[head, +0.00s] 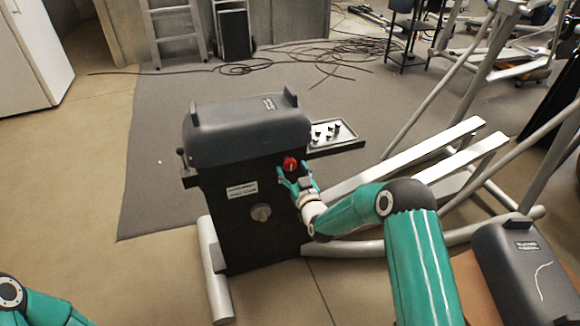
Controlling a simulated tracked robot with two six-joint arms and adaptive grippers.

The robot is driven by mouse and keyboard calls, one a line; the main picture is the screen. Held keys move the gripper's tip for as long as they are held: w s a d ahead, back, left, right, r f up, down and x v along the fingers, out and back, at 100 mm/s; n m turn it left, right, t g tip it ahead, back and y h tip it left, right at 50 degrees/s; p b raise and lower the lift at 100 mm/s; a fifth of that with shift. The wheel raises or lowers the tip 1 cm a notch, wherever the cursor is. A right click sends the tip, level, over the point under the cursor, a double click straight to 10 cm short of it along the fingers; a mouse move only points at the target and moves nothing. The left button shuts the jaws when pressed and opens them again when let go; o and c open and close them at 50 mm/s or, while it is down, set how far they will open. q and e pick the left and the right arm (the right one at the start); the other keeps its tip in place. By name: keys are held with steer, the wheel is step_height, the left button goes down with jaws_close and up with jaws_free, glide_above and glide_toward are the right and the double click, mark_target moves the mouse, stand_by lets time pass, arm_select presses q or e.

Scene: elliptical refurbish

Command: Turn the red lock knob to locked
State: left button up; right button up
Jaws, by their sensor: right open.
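The red lock knob (290,163) is on the right part of the front face of the black machine housing (236,210), just below its grey cover. My right gripper (289,174) is right at the knob, open, with its fingers by the knob's lower side. I cannot tell whether the fingers touch the knob. The gripper hides part of the knob and the panel around it, and the knob's exact angle is too small to read. My left arm shows only at the bottom left corner; its gripper is out of view.
A grey round knob (261,212) and a label (242,190) are on the same front face. A tray (350,143) with small parts juts out to the right. Pale rails (400,165) of the elliptical lie right of the housing. Another grey cover (530,270) is at the lower right.

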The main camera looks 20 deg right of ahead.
steer(key=shift+w+a, duration=0.1)
steer(key=shift+w, duration=1.1)
steer(key=shift+c, duration=0.2)
steer(key=c, duration=1.1)
steer(key=shift+f, duration=0.1)
